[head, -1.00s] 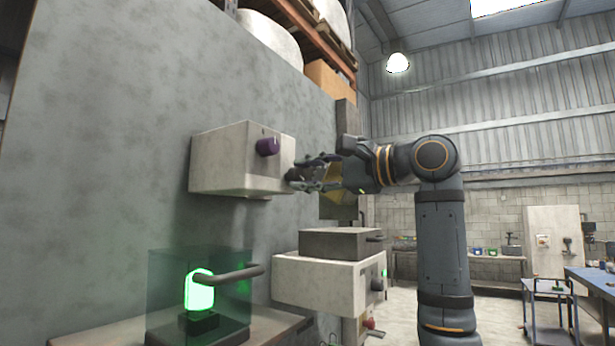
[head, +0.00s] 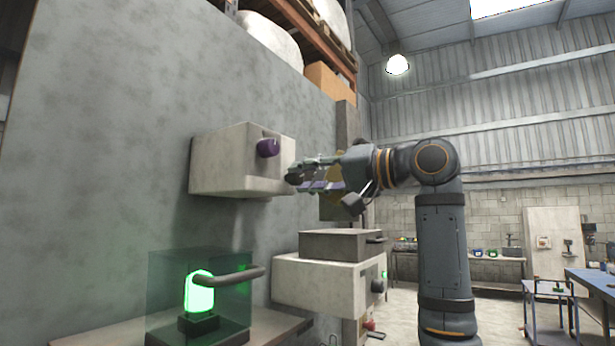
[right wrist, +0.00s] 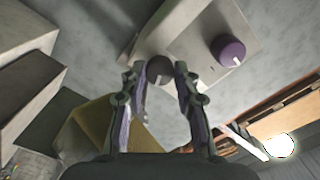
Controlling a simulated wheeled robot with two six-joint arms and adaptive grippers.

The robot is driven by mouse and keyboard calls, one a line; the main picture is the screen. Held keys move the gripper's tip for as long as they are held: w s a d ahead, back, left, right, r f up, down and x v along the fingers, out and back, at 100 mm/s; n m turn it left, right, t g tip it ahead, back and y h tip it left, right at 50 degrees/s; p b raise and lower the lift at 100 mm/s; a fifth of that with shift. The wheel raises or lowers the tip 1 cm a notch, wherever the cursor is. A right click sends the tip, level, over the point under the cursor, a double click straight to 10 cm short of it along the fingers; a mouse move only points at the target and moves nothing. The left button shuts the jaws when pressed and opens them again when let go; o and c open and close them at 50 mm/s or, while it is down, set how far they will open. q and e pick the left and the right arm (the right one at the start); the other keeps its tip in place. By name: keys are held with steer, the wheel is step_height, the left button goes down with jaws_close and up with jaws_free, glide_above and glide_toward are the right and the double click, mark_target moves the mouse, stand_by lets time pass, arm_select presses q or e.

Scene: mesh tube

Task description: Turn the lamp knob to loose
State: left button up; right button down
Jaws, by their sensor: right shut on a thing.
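A pale box (head: 225,160) is mounted on the grey wall. It carries a purple knob (head: 268,147) on its front, also in the right wrist view (right wrist: 230,51) with a white mark on it. A second, dark grey knob (right wrist: 159,68) sits on the same box. My right gripper (head: 298,177) is shut on this grey knob, its fingers on either side of it, and is clear of the purple knob. In the head view the grey knob is mostly hidden by the fingers. A green lamp (head: 199,292) glows inside a clear case. My left gripper is out of view.
A lower pale box (head: 325,283) with a dark knob (head: 377,286) and a small green light stands below my right arm, a grey box (head: 335,243) on top. The lamp's case has a dark handle (head: 228,275).

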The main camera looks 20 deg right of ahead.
steer(key=n, duration=0.6)
steer(key=shift+w+f+n+p, duration=0.1)
steer(key=shift+f+n+p, duration=0.05)
steer(key=shift+n+p, duration=0.2)
steer(key=n+p, duration=0.1)
steer(key=n, duration=0.5)
steer(key=shift+d+f, duration=0.1)
steer(key=shift+n, duration=0.25)
steer(key=c, duration=1.3)
jaws_free()
